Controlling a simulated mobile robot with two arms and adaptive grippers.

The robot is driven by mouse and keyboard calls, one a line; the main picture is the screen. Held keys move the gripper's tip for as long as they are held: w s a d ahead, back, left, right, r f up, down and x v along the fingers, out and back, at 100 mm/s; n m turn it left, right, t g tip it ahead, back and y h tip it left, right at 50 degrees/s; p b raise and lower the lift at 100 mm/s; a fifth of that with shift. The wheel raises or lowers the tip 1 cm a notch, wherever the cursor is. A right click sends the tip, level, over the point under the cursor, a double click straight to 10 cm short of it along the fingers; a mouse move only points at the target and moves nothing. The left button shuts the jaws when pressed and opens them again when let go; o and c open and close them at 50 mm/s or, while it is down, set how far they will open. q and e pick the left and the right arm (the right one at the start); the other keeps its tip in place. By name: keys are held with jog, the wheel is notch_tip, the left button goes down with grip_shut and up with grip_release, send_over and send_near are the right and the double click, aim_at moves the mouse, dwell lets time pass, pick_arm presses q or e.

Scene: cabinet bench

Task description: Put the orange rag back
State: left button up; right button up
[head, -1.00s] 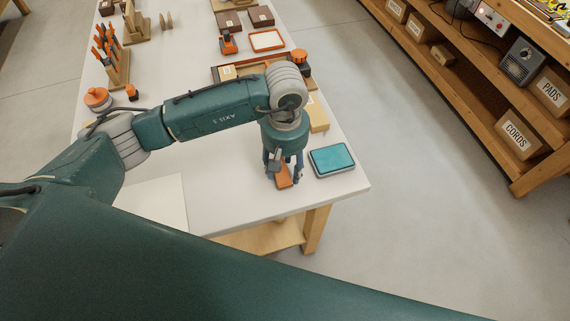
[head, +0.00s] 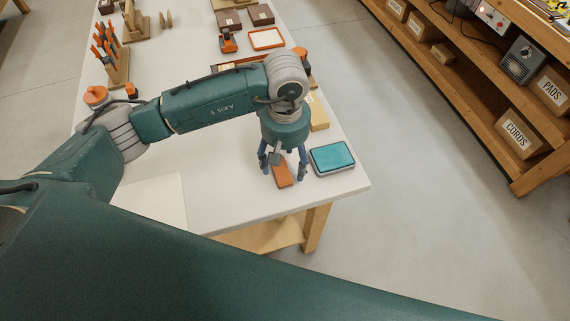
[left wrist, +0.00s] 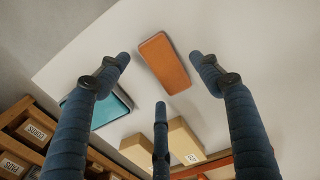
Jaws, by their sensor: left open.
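The orange rag (head: 283,174) is a small folded rectangle lying on the white bench near its front right part. It also shows in the left wrist view (left wrist: 164,63), flat on the bench between the spread fingers. My left gripper (head: 284,174) is open and points down over the rag, with fingers on both sides of it. In the left wrist view the open fingers (left wrist: 160,70) are apart from the rag, and nothing is held. My right gripper is not in view.
A teal-topped tin (head: 332,158) stands just right of the rag. A white sheet (head: 150,203) lies at left front. Shelves with boxes (head: 519,134) stand across the aisle.

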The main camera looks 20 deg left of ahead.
aim_at(285, 168)
pick_arm(q)
notch_tip(285, 168, up, 10)
jog(key=b, duration=0.2)
jog(key=shift+r, duration=0.2)
dwell(0.3)
